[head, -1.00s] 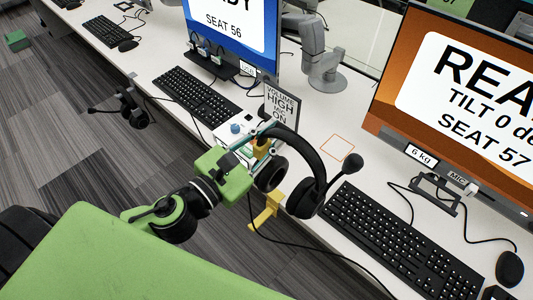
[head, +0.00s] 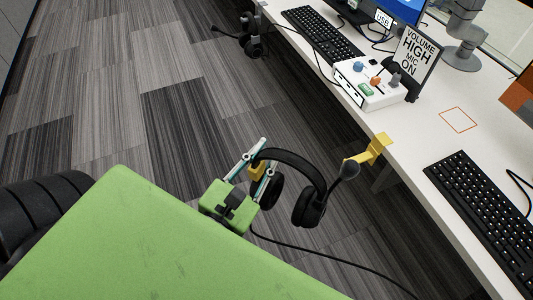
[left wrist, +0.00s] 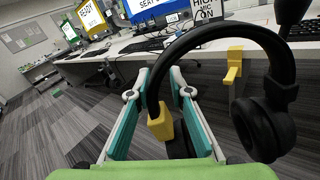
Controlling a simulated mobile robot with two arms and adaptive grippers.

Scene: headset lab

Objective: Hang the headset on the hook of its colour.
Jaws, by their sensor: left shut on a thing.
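The black headset (head: 290,158) has a boom mic and a yellow piece (head: 257,171) on one side. My left gripper (head: 265,157) is shut on that side of the headset and holds it over the floor, beside the desk edge. In the left wrist view the headset's band (left wrist: 215,32) arches up and right from between the fingers, with the yellow piece (left wrist: 161,122) between them. A yellow hook (head: 376,148) juts from the desk edge, right of the headset; it also shows in the left wrist view (left wrist: 234,66). The headset is apart from the hook. My right gripper is not in view.
The white desk (head: 415,140) carries a control box (head: 368,85), a volume sign (head: 417,55) and keyboards (head: 485,215). Another dark headset (head: 252,42) hangs at the desk edge farther back. A cable trails from the held headset. The floor at left is clear.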

